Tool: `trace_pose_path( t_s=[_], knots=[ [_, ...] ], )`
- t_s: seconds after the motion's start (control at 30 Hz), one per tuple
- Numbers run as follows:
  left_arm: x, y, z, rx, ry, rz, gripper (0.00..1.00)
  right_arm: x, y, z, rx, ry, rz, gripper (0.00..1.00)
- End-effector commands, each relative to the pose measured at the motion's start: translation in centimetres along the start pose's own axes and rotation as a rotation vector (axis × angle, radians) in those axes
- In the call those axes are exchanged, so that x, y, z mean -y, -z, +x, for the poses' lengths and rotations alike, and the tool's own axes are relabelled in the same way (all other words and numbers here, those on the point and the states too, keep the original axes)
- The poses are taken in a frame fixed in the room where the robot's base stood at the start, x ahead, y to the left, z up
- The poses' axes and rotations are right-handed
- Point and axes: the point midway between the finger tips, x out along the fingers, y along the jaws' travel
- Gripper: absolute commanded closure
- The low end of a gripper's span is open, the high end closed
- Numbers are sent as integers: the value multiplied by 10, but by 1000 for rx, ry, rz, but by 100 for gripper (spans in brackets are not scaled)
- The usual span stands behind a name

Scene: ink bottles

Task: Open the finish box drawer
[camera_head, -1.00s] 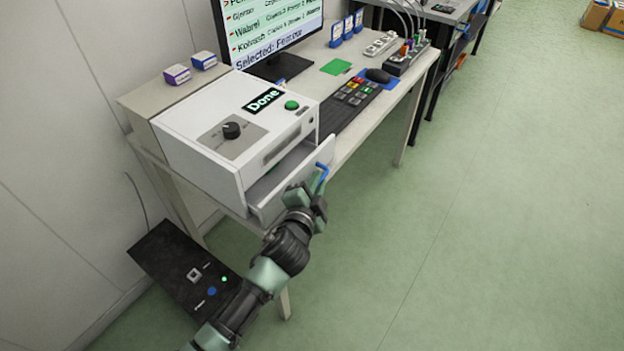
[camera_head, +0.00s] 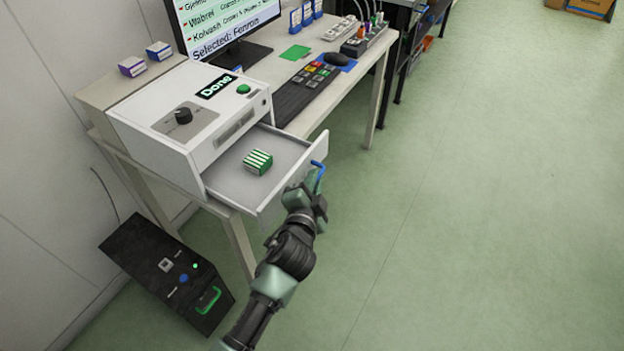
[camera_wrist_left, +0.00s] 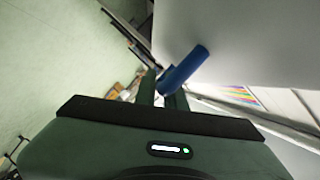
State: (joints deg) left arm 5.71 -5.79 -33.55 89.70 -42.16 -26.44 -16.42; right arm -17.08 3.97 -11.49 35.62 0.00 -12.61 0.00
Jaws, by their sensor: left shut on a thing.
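The finish box (camera_head: 150,118) is a white machine with a "Done" label, a black knob and a green button. Its drawer (camera_head: 222,183) is pulled well out at the front. A green-and-white striped box (camera_head: 257,162) lies inside the drawer. My left gripper (camera_head: 314,190) is at the drawer's front panel, shut on the blue handle (camera_head: 319,175). In the left wrist view the blue handle (camera_wrist_left: 184,70) stands between the fingers, beside the pale drawer front. My right gripper is not in view.
A black box (camera_head: 160,270) stands on the floor at lower left.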

Motion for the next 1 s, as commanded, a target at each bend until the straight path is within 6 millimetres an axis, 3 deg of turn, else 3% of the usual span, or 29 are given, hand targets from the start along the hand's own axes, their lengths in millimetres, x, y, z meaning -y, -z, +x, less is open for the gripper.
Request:
trace_pose_path(
  t_s=[0.1, 0.2, 0.57, 1.0],
  knots=[
    [-1, -1, 0, 1, -2, 1, 100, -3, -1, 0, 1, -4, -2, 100],
    [-1, -1, 0, 1, -2, 1, 67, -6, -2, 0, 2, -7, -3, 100],
    [-1, -1, -3, 1, -1, 1, 67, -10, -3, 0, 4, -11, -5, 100],
    [-2, -2, -68, 1, -3, 0, 67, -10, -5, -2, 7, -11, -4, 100]
  ],
)
